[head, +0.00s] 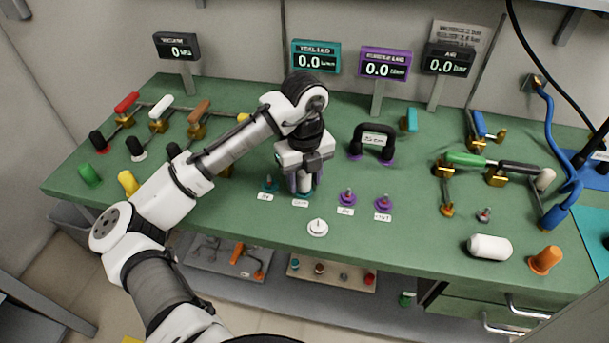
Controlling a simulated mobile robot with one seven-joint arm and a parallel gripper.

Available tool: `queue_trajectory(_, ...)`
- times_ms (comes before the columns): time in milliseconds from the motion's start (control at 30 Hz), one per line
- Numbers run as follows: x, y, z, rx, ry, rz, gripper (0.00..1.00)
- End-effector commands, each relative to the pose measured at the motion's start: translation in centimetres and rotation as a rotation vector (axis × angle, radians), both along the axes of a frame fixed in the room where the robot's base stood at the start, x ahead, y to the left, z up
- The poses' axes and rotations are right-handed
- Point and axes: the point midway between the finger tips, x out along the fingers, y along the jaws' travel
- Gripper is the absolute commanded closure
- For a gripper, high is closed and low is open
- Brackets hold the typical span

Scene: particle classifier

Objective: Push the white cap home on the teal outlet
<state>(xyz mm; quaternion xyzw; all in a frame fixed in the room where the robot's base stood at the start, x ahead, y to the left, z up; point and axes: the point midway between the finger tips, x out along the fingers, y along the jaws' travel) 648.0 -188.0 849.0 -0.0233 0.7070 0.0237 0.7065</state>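My gripper (303,178) points down over the right one of two teal outlets near the front middle of the green bench. A small white cap (303,186) shows low between its fingers. The cap sits over the teal outlet (302,194), whose base shows just around it above a white label. The fingers hide part of the cap, and I cannot tell whether they touch it or how far down it sits. The left teal outlet (268,185) stands uncapped beside the gripper.
Two purple outlets (347,197) (383,203) stand to the right. A white disc with a peg (317,227) lies in front. A black handle (372,141) stands behind right. A white cylinder (490,247) and an orange cap (545,260) are at front right. Valves fill the left side.

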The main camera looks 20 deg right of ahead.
Motion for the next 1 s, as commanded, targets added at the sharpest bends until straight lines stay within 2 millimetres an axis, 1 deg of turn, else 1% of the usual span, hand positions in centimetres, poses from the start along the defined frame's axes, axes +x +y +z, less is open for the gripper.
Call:
queue_trajectory(33, 0.0, 0.0, 0.0, 0.0, 0.0, 0.0, 0.5)
queue_trajectory(67, 0.0, 0.0, 0.0, 0.0, 0.0, 0.0, 0.46)
queue_trajectory(100, 0.0, 0.0, 0.0, 0.0, 0.0, 0.0, 0.45)
queue_trajectory(367, 0.0, 0.0, 0.2, 0.0, -0.001, 0.0, 0.45)
queue_trajectory(467, 0.0, 0.0, 0.9, -0.001, -0.001, 0.0, 0.45)
queue_trajectory(567, 0.1, -0.1, 2.5, -0.002, -0.004, -0.001, 0.45)
queue_trajectory(800, 0.1, 0.0, 8.1, 0.002, -0.006, 0.001, 0.45)
queue_trajectory(900, 0.1, 0.0, 10.2, 0.001, -0.006, 0.001, 0.45)
queue_trajectory(1000, 0.0, 0.0, 11.8, 0.001, -0.004, 0.001, 0.45)
